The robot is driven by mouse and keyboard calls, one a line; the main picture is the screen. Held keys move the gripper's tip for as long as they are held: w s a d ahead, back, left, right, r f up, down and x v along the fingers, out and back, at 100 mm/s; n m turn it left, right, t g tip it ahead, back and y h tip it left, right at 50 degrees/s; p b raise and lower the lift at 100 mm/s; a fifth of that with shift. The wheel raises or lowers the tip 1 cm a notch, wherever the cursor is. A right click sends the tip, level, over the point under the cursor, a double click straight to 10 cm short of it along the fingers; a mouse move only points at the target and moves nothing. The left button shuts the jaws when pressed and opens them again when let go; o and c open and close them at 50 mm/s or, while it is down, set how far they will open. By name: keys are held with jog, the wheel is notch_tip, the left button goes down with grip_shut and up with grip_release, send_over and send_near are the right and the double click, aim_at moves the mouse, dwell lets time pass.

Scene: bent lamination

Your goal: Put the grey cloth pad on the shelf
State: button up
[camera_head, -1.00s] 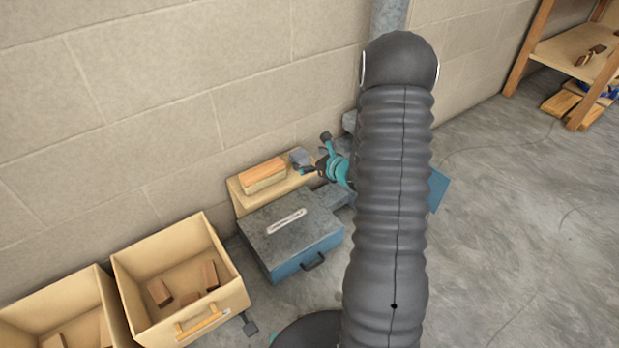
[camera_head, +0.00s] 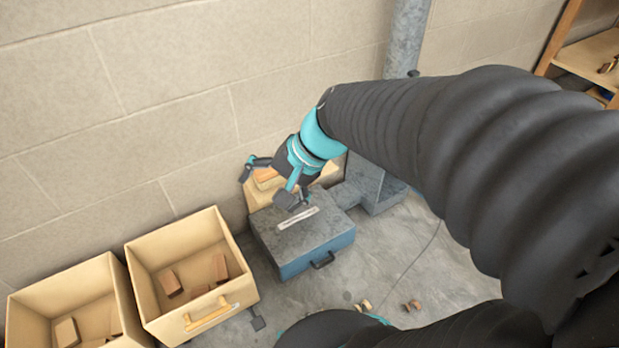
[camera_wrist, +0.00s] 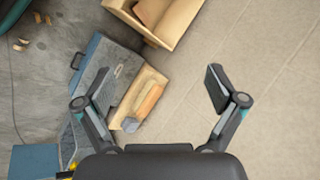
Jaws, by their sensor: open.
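A small grey piece (camera_wrist: 131,124), which looks like the grey cloth pad, lies at the end of an orange-topped wooden block (camera_wrist: 149,100) on a pale board (camera_wrist: 128,108) in the wrist view. In the head view my gripper hides it. My gripper (camera_head: 268,184) is open and empty above the board and the block by the wall. In the wrist view its fingers (camera_wrist: 158,86) are spread wide, with the board and grey piece nearer the left finger. The wooden shelf (camera_head: 590,58) stands at the far right of the head view, partly cut off.
A grey-blue case (camera_head: 305,245) lies in front of the board. Two wooden bins (camera_head: 195,265) with brown blocks stand at the left. A pipe (camera_head: 405,40) runs up the wall. Small wood bits (camera_head: 411,305) lie on the floor. Open floor lies right of the case.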

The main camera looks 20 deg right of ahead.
jog(key=s+d+r+n+t+h, duration=0.2)
jog(key=s+d+r+n+h, duration=0.2)
jog(key=s, duration=0.5)
jog(key=d+n+h, duration=0.1)
jog(key=d+n, duration=0.1)
jog(key=n, duration=0.1)
jog(key=shift+d+h, duration=0.2)
jog(key=shift+h, duration=0.2)
